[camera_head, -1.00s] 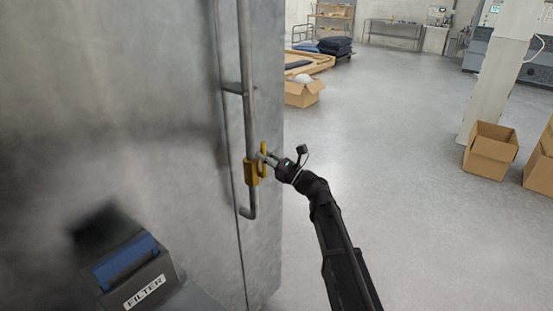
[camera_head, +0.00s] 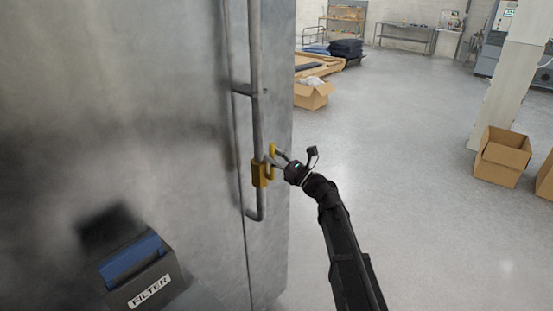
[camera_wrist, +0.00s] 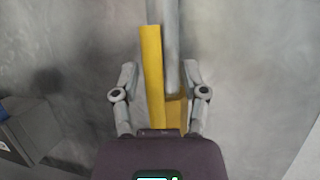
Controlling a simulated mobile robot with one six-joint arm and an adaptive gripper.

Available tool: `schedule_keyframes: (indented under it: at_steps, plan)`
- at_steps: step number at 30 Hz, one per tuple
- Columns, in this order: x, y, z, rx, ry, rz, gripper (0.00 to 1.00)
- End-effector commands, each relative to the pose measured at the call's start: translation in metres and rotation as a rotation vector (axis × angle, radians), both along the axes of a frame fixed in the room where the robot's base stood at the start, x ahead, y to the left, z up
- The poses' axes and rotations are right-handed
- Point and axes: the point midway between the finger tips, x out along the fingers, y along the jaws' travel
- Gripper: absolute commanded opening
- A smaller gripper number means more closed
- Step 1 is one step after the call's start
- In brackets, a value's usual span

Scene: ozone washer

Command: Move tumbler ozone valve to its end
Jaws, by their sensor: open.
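The tumbler ozone valve is a brass-yellow body (camera_head: 259,174) on a vertical grey pipe (camera_head: 257,120), beside a large steel machine. Its yellow lever (camera_head: 272,151) points upward. In the wrist view the lever (camera_wrist: 152,70) runs up beside the pipe (camera_wrist: 169,60), with part of the valve body (camera_wrist: 174,112) behind it. My gripper (camera_head: 273,158) is open at the valve from the right. In the wrist view its two fingers (camera_wrist: 161,76) stand on either side of the lever and pipe, with visible gaps. Whether a finger touches the lever is unclear in the head view.
A box marked FILTER (camera_head: 148,285) sits low at the left by the steel machine (camera_head: 150,90). Cardboard boxes (camera_head: 502,157) stand at the right near a pale column (camera_head: 510,85). The grey floor (camera_head: 420,200) right of my arm is clear.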

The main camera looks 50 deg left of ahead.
Motion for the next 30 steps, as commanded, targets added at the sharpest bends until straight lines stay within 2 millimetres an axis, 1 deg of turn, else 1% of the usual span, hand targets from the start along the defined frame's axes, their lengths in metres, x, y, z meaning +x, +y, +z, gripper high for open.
schedule_keyframes:
  at_steps: [13,17,20,21,23,26,29,30]
  plan:
    - [-0.001,-0.001,-0.001,0.0,-0.003,0.001,0.57]
    - [0.002,-0.007,-0.006,-0.002,-0.033,-0.014,0.57]
    - [0.007,-0.019,-0.014,-0.006,-0.089,-0.042,0.57]
    - [0.01,-0.025,-0.019,-0.008,-0.123,-0.059,0.57]
    - [0.017,-0.034,-0.022,-0.018,-0.169,-0.072,0.57]
    - [0.03,-0.055,-0.033,-0.04,-0.27,-0.1,0.57]
    - [0.047,-0.082,-0.048,-0.071,-0.396,-0.132,0.57]
    - [0.054,-0.095,-0.055,-0.088,-0.451,-0.144,0.57]
